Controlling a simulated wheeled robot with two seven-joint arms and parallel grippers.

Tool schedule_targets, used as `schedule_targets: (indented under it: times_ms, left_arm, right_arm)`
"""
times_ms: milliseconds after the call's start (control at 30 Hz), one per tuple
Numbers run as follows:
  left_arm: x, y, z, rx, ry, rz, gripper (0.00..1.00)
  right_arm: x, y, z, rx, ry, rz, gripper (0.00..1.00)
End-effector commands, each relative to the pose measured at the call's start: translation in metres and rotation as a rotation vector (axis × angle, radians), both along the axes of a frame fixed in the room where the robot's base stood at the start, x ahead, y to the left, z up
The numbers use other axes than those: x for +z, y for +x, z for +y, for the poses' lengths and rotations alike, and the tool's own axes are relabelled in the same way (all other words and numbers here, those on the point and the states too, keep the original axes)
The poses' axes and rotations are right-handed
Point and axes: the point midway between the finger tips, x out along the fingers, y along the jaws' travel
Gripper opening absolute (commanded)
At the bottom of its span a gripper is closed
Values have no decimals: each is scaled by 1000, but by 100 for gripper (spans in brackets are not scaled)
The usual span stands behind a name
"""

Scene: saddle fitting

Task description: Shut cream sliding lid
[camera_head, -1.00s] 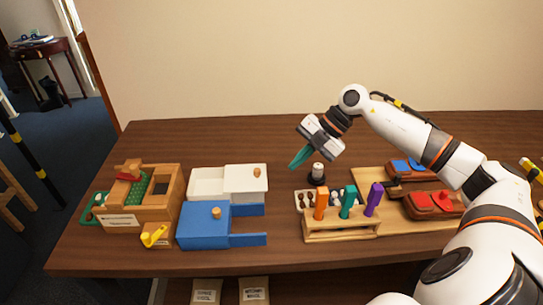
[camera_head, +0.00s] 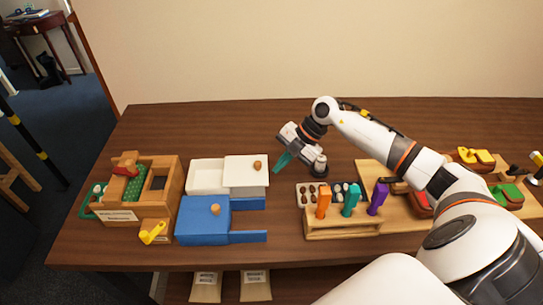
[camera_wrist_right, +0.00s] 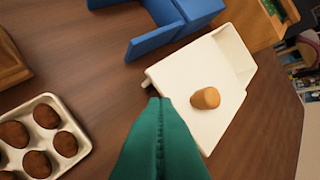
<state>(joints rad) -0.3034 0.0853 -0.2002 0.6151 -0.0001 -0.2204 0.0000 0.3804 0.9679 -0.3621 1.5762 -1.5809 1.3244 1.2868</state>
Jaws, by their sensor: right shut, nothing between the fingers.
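The cream box (camera_head: 206,177) stands behind the blue box on the table. Its sliding lid (camera_head: 246,175), with a round wooden knob (camera_head: 257,165), covers the right part, and the left part is open. In the right wrist view the lid (camera_wrist_right: 180,90) and its knob (camera_wrist_right: 205,98) lie just past my fingertips. My right gripper (camera_head: 279,166) has teal fingers, shut and empty, just right of the lid in the head view. The closed fingers also fill the lower middle of the right wrist view (camera_wrist_right: 160,105). My left gripper is not in view.
A blue box (camera_head: 203,228) with a wooden knob stands in front of the cream box. A wooden box (camera_head: 165,190) with a green inside stands to the left. A wooden rack (camera_head: 342,230) with coloured handles and a tray of brown pieces (camera_head: 309,192) lie to the right.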

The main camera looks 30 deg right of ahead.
Motion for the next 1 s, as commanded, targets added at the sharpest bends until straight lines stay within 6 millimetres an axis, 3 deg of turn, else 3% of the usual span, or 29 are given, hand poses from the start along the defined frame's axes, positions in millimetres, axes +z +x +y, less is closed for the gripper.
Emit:
schedule_targets:
  times_ms: [200,667,767,1000]
  left_arm:
    - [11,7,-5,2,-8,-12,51]
    - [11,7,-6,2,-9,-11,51]
    - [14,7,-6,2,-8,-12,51]
    - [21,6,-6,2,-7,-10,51]
  right_arm:
    - [2,21,13,0,1,-3,0]
    - [1,25,16,1,0,-2,0]
    - [2,33,27,1,3,-3,0]
    - [3,65,80,3,3,-4,0]
